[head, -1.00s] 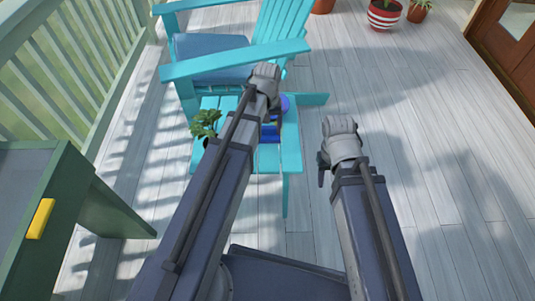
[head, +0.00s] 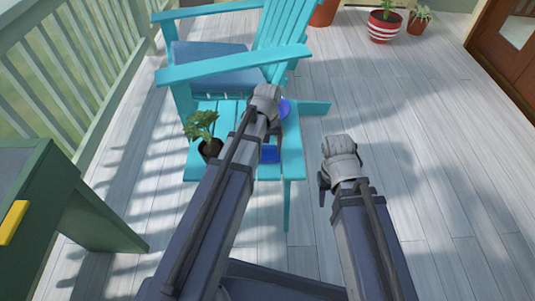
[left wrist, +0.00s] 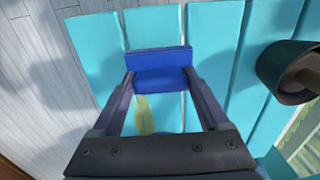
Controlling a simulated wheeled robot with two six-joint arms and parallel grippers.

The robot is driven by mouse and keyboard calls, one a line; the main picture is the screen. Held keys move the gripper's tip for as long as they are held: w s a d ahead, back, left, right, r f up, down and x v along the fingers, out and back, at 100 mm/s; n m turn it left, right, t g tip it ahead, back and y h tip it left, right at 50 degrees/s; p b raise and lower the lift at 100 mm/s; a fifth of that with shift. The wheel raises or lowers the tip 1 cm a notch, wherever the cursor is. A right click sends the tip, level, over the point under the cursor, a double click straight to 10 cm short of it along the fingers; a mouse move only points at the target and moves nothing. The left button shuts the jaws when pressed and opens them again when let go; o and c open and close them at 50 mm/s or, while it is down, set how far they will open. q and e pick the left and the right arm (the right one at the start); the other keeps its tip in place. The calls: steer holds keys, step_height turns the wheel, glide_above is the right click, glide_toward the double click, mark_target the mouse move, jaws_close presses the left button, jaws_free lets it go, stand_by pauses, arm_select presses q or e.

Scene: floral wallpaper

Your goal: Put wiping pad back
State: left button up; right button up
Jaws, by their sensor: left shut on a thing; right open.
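The blue wiping pad (left wrist: 158,70) sits between the fingertips of my left gripper (left wrist: 160,84), which is shut on it. The pad is over the turquoise slatted table (left wrist: 92,42); I cannot tell whether it touches the slats. In the head view, part of the blue pad (head: 270,155) shows beside my left wrist, and that gripper's fingers are mostly hidden. A yellowish mark (left wrist: 145,115) shows on the slats between the fingers. My right gripper (head: 323,186) is open and empty, right of the table; its fingers are only partly visible.
A potted plant (head: 201,128) stands at the table's left. A round blue-purple item (head: 285,107) lies partly hidden behind my left wrist. A turquoise chair (head: 230,66) stands behind. A green stand (head: 85,215) with a yellow item (head: 12,222) is at left.

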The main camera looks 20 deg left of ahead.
mark_target(268, 147)
arm_select(q)
steer(key=shift+f, duration=0.65)
arm_select(e)
steer(key=shift+f, duration=0.65)
arm_select(q)
steer(key=shift+f, duration=0.1)
steer(key=shift+f+b, duration=0.15)
steer(key=shift+b, duration=0.25)
steer(key=o, duration=1.2)
arm_select(e)
steer(key=shift+f, duration=0.1)
arm_select(q)
step_height(268, 147, up, 12)
steer(key=p, duration=1.2)
steer(key=shift+r+p, duration=0.25)
steer(key=shift+p, duration=0.05)
arm_select(e)
step_height(268, 147, up, 12)
steer(key=shift+a, duration=0.1)
